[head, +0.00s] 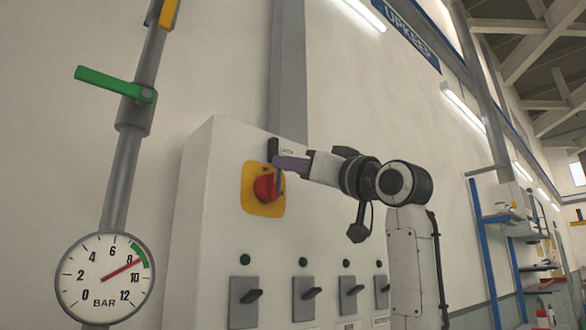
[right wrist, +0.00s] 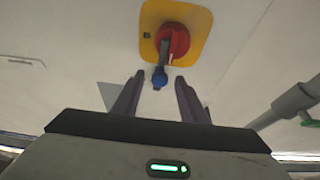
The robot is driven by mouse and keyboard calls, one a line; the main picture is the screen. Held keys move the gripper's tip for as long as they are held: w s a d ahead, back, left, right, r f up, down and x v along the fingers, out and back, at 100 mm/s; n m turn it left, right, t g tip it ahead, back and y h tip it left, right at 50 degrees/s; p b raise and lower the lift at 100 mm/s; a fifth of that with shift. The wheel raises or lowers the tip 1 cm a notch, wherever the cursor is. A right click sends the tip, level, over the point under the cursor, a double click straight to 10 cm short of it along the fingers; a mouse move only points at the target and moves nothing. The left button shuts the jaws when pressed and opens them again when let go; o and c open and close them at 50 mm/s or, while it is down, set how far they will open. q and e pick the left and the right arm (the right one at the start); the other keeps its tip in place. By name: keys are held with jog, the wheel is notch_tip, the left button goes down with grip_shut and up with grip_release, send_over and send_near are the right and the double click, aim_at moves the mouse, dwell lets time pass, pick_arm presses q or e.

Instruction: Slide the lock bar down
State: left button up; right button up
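A red rotary knob (head: 265,187) sits on a yellow plate (head: 251,205) on the pale cabinet. I cannot tell for sure whether this bar is the lock bar. My right gripper (head: 277,161) is at the upper edge of the yellow plate in the head view. My left gripper is out of view.
Several grey switches (head: 244,300) line the cabinet's lower front (head: 205,230). A pipe with a green lever (head: 110,83) and a pressure gauge (head: 105,278) stands at the left. A grey duct (head: 288,75) rises above the cabinet.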

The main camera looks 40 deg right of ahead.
jog(key=b+v, duration=0.2)
jog(key=v, duration=0.7)
jog(key=shift+s+b, duration=0.2)
jog(key=shift+b, duration=0.15)
jog(key=shift+f, duration=0.1)
